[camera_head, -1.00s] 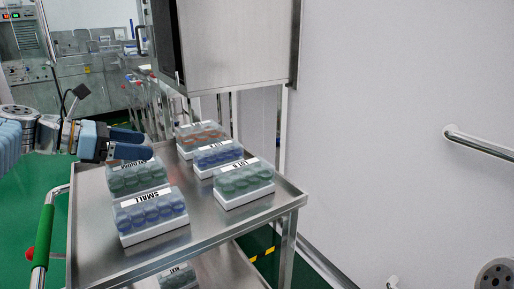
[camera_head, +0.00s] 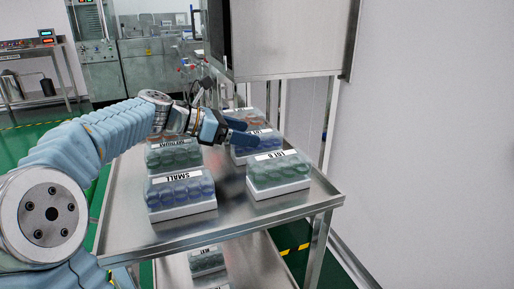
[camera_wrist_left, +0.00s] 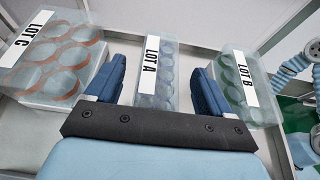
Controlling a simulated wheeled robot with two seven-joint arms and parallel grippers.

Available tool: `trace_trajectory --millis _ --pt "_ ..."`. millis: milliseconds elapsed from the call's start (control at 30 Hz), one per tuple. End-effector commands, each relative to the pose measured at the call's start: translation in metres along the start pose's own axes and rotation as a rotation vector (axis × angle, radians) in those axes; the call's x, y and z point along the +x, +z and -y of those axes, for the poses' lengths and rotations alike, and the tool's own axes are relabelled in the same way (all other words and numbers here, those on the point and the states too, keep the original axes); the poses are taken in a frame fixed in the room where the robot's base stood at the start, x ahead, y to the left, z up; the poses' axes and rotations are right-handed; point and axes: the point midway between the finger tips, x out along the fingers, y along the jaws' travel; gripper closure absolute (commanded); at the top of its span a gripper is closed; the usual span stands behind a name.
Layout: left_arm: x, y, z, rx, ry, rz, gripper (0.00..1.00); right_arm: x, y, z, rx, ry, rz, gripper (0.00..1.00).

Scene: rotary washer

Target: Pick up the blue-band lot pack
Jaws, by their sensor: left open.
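The blue-band lot pack, labelled LOT A (camera_wrist_left: 165,85), is a clear box of blue-banded round items on a white base. It stands in the middle of the left wrist view, between my open fingers as seen there. In the head view the blue-band pack (camera_head: 264,144) is in the back right group on the cart, partly covered by my left gripper (camera_head: 241,131). My left gripper, also in the left wrist view (camera_wrist_left: 160,70), is open and empty. I cannot tell how far above the pack the fingertips are. My right gripper does not show.
The green-banded LOT B pack (camera_head: 278,172) is close on the right, and the red-banded LOT C pack (camera_wrist_left: 50,62) on the left in the wrist view. SMALL (camera_head: 181,193) and MEDIUM (camera_head: 173,155) packs stand left on the steel cart (camera_head: 240,222). A steel cabinet (camera_head: 290,40) overhangs behind.

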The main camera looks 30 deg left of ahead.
Motion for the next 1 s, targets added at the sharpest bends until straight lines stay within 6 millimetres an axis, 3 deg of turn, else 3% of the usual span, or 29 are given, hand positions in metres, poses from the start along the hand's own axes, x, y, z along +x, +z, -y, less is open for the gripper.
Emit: trace_trajectory --millis 167,433,800,1000 --pt "0.024 0.0 0.001 0.0 -0.002 0.0 0.18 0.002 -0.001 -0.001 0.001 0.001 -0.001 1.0" --pt "0.026 0.0 0.0 0.0 0.0 0.0 0.19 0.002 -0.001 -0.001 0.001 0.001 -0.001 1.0" --pt "0.026 0.0 0.0 0.0 0.0 0.0 0.76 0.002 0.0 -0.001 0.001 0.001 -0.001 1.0" --pt "0.026 0.001 0.0 0.001 0.0 0.001 0.78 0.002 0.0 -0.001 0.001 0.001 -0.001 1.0"
